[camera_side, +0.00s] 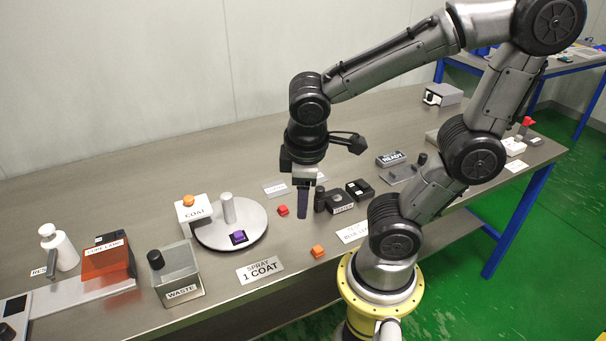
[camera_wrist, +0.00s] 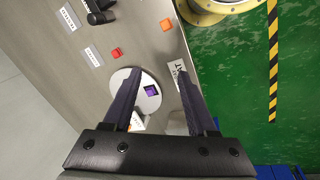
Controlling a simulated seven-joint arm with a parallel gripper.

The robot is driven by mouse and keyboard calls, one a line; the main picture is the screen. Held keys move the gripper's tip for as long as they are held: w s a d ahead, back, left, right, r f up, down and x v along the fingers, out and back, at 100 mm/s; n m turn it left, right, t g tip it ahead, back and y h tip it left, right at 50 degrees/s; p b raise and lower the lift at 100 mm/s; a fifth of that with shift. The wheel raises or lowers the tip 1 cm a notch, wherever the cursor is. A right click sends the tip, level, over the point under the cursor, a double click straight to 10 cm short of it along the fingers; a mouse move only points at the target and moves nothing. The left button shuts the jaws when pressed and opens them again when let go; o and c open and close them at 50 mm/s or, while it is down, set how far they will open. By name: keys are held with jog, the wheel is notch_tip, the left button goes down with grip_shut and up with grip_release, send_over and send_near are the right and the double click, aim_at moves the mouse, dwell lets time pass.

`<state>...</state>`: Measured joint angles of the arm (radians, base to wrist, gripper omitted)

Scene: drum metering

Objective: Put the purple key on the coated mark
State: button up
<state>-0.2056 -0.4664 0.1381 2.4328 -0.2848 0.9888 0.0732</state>
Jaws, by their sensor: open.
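The purple key (camera_side: 238,237) is a small block with a dark top face, lying on a round light-grey disc (camera_side: 258,217) at the left of the bench. In the wrist view the purple key (camera_wrist: 151,91) shows on the disc, between my fingers but well below them. My gripper (camera_side: 303,213) is above the bench, to the right of the disc, pointing down. It is open and empty, with its fingers spread in the wrist view (camera_wrist: 157,90). I cannot make out which surface is the coated mark.
A grey post (camera_side: 228,207) and the COAT box (camera_side: 193,213) with an orange button stand by the disc. A red block (camera_side: 283,210) and an orange block (camera_side: 318,251) lie on the bench. The WASTE container (camera_side: 179,277) is front left. Dark boxes (camera_side: 340,201) stand right of my gripper.

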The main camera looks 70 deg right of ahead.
jog(key=r+m+t, duration=0.1)
jog(key=a+r+m+t+y, duration=0.1)
jog(key=r, duration=0.1)
jog(key=r+t+y, duration=0.1)
jog(key=r, duration=0.1)
jog(key=shift+s+a+r+m+t, duration=0.1)
jog(key=shift+s+a+m+t, duration=0.1)
jog(key=shift+s+m+t, duration=0.15)
jog(key=shift+o, duration=0.8)
jog(key=shift+a+r+m+t, duration=0.15)
jog(key=shift+r+m+t, duration=0.1)
jog(key=shift+r+t, duration=0.15)
